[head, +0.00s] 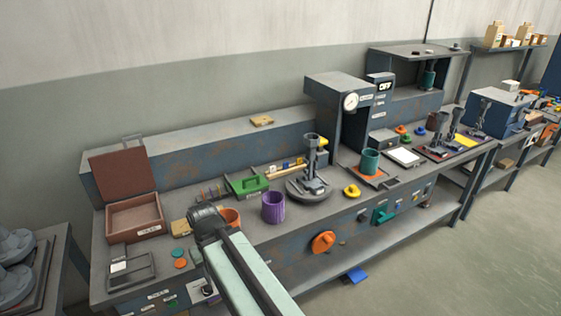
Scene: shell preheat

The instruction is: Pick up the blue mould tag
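I cannot pick out the blue mould tag with certainty. Round flat tags lie at the front left of the bench: a green one (177,252) and an orange one (181,264). No blue one shows beside them; my arm covers part of the bench there. A small blue piece (286,165) sits on a wooden rack, too small to identify. My arm reaches up from the bottom of the picture, and its dark end (207,223) is over the bench near an orange cup. My gripper's fingertips cannot be made out.
The bench (335,205) is crowded. A brown open box (134,214) stands left, a purple cup (273,207) and a round-based stand (309,188) in the middle, a gauge press (340,100) behind. A blue flat object (355,275) lies low, below the bench front.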

